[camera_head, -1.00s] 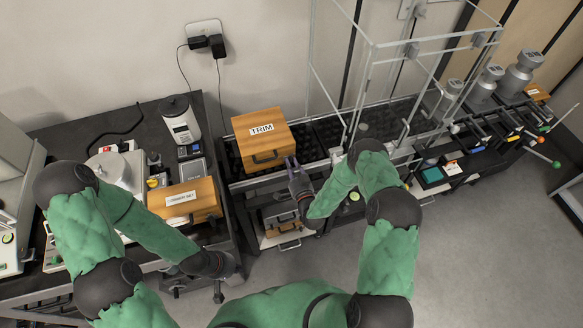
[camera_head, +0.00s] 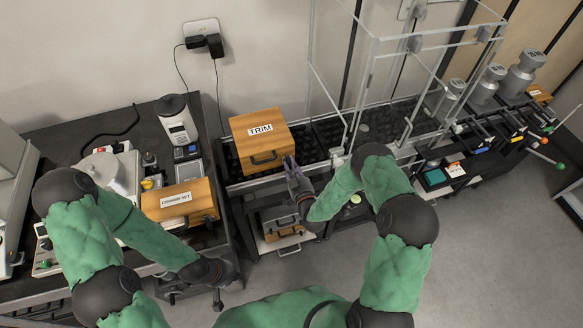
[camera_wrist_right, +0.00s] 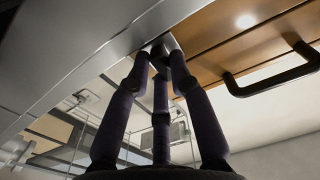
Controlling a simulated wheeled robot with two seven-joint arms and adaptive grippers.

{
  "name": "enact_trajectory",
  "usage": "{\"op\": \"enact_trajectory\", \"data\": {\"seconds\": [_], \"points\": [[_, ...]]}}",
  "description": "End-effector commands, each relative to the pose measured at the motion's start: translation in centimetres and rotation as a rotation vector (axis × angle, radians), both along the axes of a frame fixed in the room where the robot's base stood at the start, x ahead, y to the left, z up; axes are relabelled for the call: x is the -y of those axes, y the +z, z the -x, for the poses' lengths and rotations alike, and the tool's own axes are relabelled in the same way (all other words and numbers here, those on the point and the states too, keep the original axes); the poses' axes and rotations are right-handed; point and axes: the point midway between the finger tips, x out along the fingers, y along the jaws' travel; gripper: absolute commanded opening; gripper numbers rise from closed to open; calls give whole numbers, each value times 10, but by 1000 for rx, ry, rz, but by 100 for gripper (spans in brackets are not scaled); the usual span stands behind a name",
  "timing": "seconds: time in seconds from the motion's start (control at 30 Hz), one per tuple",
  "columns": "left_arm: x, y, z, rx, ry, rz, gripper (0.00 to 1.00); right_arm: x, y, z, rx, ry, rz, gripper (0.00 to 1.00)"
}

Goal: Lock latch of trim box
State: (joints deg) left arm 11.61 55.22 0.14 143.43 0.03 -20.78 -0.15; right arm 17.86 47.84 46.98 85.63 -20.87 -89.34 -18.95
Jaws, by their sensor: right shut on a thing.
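The trim box (camera_head: 277,143) is a wooden box with a "TRIM" label and a black front handle. It stands on the rack's dark top in the head view, and its wood shows at the upper right of the right wrist view (camera_wrist_right: 225,35). My right gripper (camera_head: 289,163) is at the box's front right corner. In the right wrist view its fingers (camera_wrist_right: 160,55) converge, shut on a small dark latch (camera_wrist_right: 176,60) beside the wood. The fingers hide much of the latch, so its position is unclear. My left gripper (camera_head: 217,296) hangs low, away from the box; its jaws are unclear.
A second labelled wooden box (camera_head: 181,204) is on the left table near a white balance. A clear glass frame (camera_head: 365,75) rises right of the trim box. Metal weights (camera_head: 486,84) stand further right. Smaller cases (camera_head: 281,225) sit on the shelf below.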

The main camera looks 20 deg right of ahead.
Motion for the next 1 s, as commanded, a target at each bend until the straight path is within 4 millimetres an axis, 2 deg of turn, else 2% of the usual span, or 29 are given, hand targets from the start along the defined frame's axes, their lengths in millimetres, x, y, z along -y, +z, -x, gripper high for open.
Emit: {"op": "enact_trajectory", "data": {"seconds": [0.6, 0.63, 0.7, 1.0], "points": [[0, -2, 0, 0, 0, 0, 0, 0, -1, 1, -2, 1, 37, 0], [0, -2, 0, 0, 0, 0, 0, 0, -1, 1, -1, 1, 37, 30], [0, -2, 0, 0, 0, 0, 0, 0, -1, 1, -1, 1, 37, 46], [0, -2, 0, 0, 0, 0, 0, 0, 0, 1, 0, 0, 37, 46]]}}
